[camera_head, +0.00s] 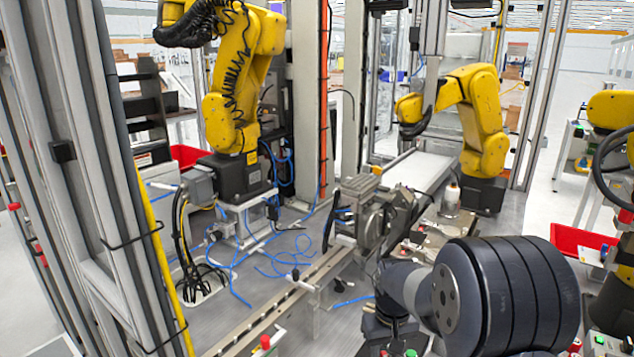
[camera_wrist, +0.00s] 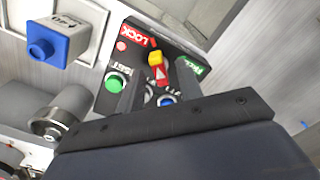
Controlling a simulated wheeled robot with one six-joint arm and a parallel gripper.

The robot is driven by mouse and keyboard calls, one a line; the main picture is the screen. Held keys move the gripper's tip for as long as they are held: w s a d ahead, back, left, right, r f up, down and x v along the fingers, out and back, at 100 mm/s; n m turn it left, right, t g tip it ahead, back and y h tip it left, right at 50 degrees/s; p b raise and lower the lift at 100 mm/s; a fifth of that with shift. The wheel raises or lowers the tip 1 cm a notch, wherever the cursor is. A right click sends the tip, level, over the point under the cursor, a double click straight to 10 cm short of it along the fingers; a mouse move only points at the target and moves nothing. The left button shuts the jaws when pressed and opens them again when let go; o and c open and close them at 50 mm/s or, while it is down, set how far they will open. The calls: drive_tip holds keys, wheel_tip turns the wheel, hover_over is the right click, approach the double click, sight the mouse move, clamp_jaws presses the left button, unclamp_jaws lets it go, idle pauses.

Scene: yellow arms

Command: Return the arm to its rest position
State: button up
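My arm (camera_head: 500,290) shows in the head view at the lower right as a light grey link and a thick dark grey banded cylinder. I cannot make out my gripper's fingers in that view. In the wrist view my gripper (camera_wrist: 158,76) shows two dark fingers standing apart with nothing seen held between them. Beyond them is a black control panel (camera_wrist: 128,62) with a LOCK label, a green button (camera_wrist: 117,83), a yellow and red switch (camera_wrist: 157,64) and a blue button (camera_wrist: 167,101). Whether the fingers touch the panel cannot be told.
A blue square knob (camera_wrist: 60,43) on a white box is left of the panel. In the head view, yellow robot arms (camera_head: 237,75) and (camera_head: 480,105) stand behind a metal fixture (camera_head: 372,215). Blue hoses (camera_head: 240,265) lie on the deck. A red bin (camera_head: 580,242) is at right.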

drive_tip(key=shift+f+m, duration=0.2)
drive_tip(key=shift+m, duration=0.8)
